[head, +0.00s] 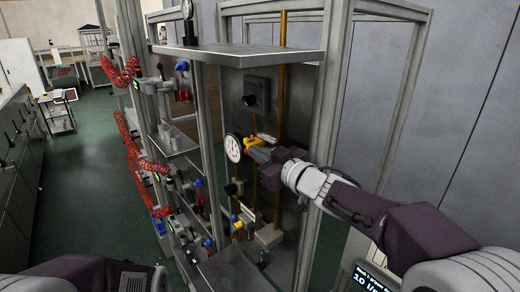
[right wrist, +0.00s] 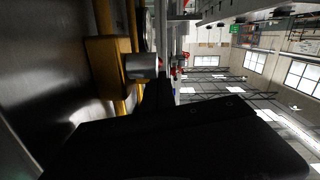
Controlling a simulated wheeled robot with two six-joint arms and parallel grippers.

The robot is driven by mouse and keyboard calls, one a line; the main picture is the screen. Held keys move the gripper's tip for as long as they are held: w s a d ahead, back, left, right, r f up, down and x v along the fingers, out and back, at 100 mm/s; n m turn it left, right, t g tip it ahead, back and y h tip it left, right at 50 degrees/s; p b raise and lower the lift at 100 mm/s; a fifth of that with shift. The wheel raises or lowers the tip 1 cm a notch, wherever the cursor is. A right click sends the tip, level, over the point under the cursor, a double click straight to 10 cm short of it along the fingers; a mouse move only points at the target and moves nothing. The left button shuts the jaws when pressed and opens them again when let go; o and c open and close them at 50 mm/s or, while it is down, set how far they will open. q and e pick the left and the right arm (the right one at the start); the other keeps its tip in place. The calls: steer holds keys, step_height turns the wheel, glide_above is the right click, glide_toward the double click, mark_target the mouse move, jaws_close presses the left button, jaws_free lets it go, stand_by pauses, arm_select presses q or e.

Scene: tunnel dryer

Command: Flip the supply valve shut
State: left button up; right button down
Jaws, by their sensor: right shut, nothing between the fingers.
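The supply valve appears to be the one with a yellow handle (head: 264,138) on a vertical copper pipe, beside a round white gauge. My right gripper (head: 262,154) is at that valve, just below and right of the yellow handle. It is shut with nothing between its fingers. I cannot tell whether it touches the handle. In the right wrist view a brass valve body (right wrist: 105,62) with a silver stem (right wrist: 142,66) sits beside a dark finger, which hides much of the view. My left gripper is out of view.
The white gauge (head: 233,148) is close to the left of my gripper. A metal shelf (head: 240,54) hangs above, and a grey frame post (head: 325,100) stands to the right. Red coiled hoses (head: 128,135) hang at the left. The green floor aisle is open further left.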

steer(key=shift+w+f, duration=0.25)
steer(key=shift+w, duration=0.05)
steer(key=shift+s, duration=0.1)
steer(key=shift+f, duration=0.1)
steer(key=shift+f+b, duration=0.3)
steer(key=shift+f, duration=0.35)
